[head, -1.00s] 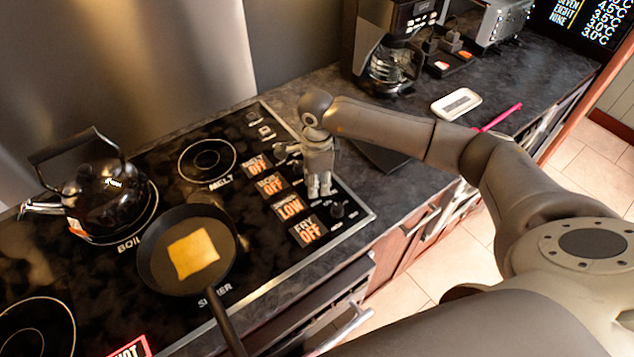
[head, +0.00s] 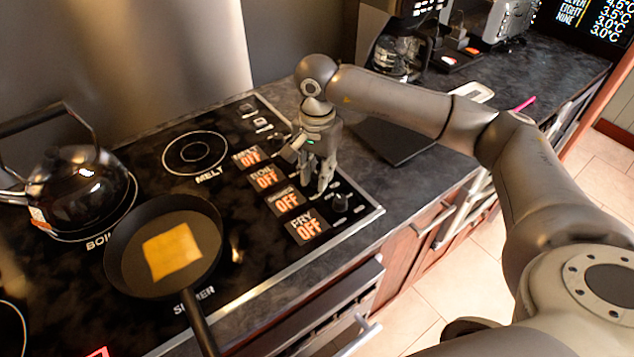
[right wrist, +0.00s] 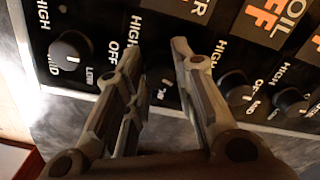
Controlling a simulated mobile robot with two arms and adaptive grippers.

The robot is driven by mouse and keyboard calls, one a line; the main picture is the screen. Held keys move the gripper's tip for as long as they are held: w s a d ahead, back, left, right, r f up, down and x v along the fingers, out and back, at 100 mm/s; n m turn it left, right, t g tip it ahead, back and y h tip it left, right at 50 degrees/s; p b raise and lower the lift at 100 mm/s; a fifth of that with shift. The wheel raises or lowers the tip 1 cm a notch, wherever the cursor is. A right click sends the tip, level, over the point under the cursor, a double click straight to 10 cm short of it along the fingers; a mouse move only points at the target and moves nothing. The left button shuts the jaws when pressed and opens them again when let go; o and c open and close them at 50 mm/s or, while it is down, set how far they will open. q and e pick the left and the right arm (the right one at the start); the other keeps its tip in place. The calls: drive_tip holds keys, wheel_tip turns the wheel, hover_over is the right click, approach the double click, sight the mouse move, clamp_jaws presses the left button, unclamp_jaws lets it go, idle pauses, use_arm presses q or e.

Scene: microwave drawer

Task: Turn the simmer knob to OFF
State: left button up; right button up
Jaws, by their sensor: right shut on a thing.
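My right gripper (head: 320,188) points down at the stove's control panel and is shut on the simmer knob. In the right wrist view the simmer knob (right wrist: 163,86) is a dark shape between the two fingers of my gripper (right wrist: 156,60), mostly shaded and partly hidden. Its pointer mark is hard to read. The simmer display (head: 287,200) reads OFF in orange. The other displays, melt, boil and fry (head: 306,228), also read OFF. My left gripper is not in view.
The fry knob (right wrist: 72,52) is on one side of the gripper, the boil knob (right wrist: 236,88) on the other. A black pan (head: 125,240) with a yellow square slice sits on the simmer burner. A kettle (head: 80,190) stands behind it.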

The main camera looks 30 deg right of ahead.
sight(317, 174)
drive_tip(key=shift+n+b, duration=1.5)
drive_tip(key=shift+n, duration=0.3)
drive_tip(key=shift+r, duration=0.1)
drive_tip(key=o, duration=1)
drive_tip(key=shift+o, duration=0.2)
wheel_tip(317, 174, up, 12)
